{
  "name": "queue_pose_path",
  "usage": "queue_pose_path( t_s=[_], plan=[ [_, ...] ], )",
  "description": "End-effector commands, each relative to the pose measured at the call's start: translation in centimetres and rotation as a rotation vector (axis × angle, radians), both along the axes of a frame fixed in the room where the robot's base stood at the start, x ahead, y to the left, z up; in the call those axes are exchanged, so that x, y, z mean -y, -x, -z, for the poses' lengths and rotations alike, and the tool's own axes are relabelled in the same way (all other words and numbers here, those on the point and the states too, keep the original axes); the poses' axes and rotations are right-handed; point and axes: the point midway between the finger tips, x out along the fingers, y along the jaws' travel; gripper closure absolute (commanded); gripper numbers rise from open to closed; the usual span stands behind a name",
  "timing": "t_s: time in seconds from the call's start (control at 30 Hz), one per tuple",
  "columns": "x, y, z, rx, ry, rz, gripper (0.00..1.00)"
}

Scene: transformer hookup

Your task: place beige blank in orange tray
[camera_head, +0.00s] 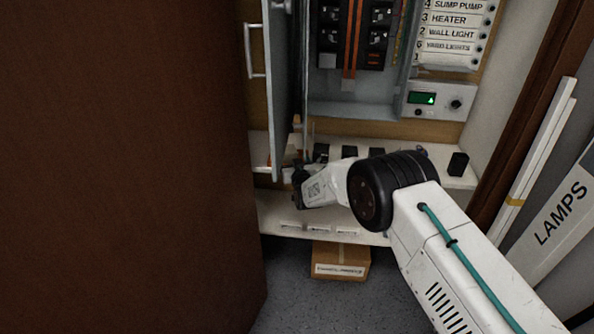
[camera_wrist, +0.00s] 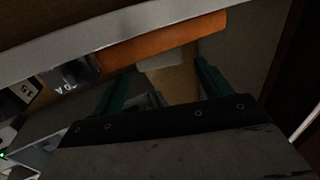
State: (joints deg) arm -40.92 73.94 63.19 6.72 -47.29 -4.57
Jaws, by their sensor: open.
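The orange tray (camera_wrist: 165,41) shows in the wrist view as a long orange side running across the top middle, just beyond my fingertips. In the head view only a sliver of orange (camera_head: 268,160) shows at the door's lower edge. A small pale beige piece (camera_wrist: 162,62), likely the beige blank, lies against the tray's side in the wrist view, between the lines of my two green fingers. I cannot tell whether it is inside the tray. My gripper (camera_wrist: 162,72) is open, with a wide gap and nothing clasped. In the head view it is dark and partly hidden near the shelf.
The grey cabinet door (camera_head: 284,80) stands open close to my gripper. Several black blocks stand on the white shelf (camera_head: 335,216), such as one at the right (camera_head: 458,163). A cardboard box (camera_head: 341,262) sits below. A brown panel (camera_head: 120,170) fills the left.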

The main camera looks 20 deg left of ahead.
Motion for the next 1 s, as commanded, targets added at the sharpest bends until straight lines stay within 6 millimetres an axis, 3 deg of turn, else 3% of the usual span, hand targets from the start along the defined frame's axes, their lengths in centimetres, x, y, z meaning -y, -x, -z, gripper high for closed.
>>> queue_pose_path(
  t_s=[0.33, 0.77, 0.87, 1.0],
  plan=[
    [3.4, 4.7, 0.0, -0.001, 0.001, 0.000, 0.23],
    [4.1, 5.6, -0.1, 0.000, 0.000, 0.000, 0.23],
    [4.9, 4.9, -1.5, -0.014, 0.008, 0.009, 0.23],
    [8.1, 3.0, -6.1, -0.084, 0.051, 0.041, 0.23]
  ],
)
